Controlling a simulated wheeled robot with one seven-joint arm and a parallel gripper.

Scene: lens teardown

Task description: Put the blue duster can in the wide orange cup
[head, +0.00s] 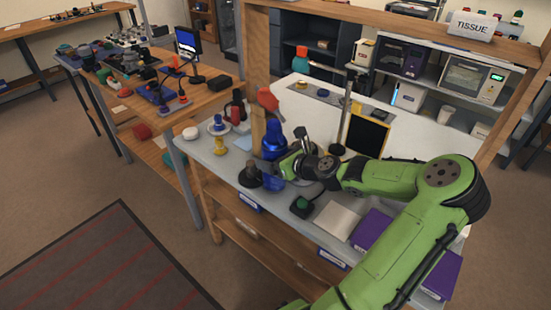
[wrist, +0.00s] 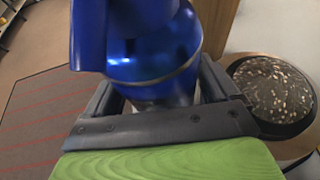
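The blue duster can (head: 273,140) stands roughly upright at the left end of the white bench in the head view. In the wrist view its glossy blue body (wrist: 155,55) with a pale metal ring fills the space between my fingers. My gripper (wrist: 155,100) appears shut on its lower part; the exact contact is hidden. In the head view my gripper (head: 285,166) reaches it from the right. Another blue piece (head: 273,181) shows just below the gripper; I cannot tell what it belongs to. I cannot make out a wide orange cup for certain.
A wooden post (head: 258,130) stands close behind the can. A dark round dish-like thing with pale grains (wrist: 275,90) is close on the right in the wrist view. A black tablet-like panel (head: 367,135) and a pole stand farther right. Purple boxes (head: 371,230) lie at the front.

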